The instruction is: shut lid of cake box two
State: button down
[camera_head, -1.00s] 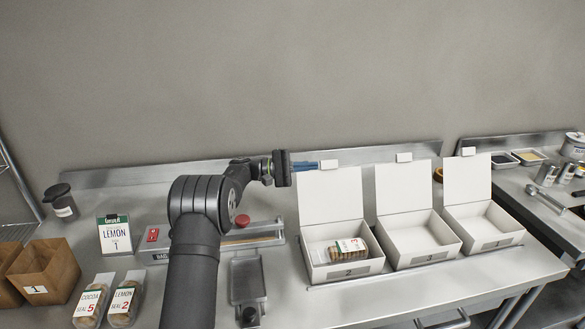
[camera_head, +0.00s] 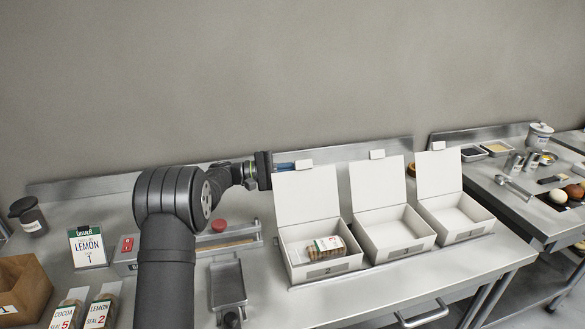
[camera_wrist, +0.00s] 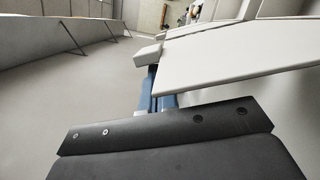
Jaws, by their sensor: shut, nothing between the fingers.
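Cake box two (camera_head: 326,270) is a white box with a "2" label on its front, at the left of a row of three boxes. Its lid (camera_head: 307,197) stands up, open, tilted back, with a small white tab (camera_head: 304,165) at its top edge. A packet of baked goods (camera_head: 327,245) lies inside. My gripper (camera_head: 284,166) is shut and empty, its blue fingers behind the lid's top left edge. In the wrist view the blue fingers (camera_wrist: 158,92) are beside the white lid (camera_wrist: 235,65), and the tab shows at their tips. I cannot tell if they touch.
Two more open white boxes, box three (camera_head: 397,237) and box one (camera_head: 457,222), stand to the right. A lemon sign (camera_head: 88,246), labelled packets (camera_head: 101,309) and a grey tray (camera_head: 228,283) are at the left. The wall is close behind the lids.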

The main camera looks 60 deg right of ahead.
jog(key=shift+s+a+r+m, duration=0.4)
jog(key=shift+m, duration=0.1)
jog(key=s+a+r+m+t+y, duration=0.1)
jog(key=s+a+m+t, duration=0.1)
jog(key=s+a+m, duration=0.8)
jog(key=s+a+f+m+t, duration=0.1)
jog(key=s+a+f+m, duration=0.1)
jog(key=f, duration=0.1)
jog(key=s+a+f+m+t+h, duration=0.1)
jog(key=s+a+f+m, duration=0.1)
jog(key=f+m, duration=0.1)
jog(key=s+a+f+m+t, duration=0.1)
jog(key=s+a+f+m, duration=0.1)
jog(key=f, duration=0.3)
jog(key=shift+s+a+m, duration=0.35)
jog(key=shift+m, duration=0.35)
jog(key=shift+s+a+f, duration=0.15)
jog(key=shift+f, duration=0.8)
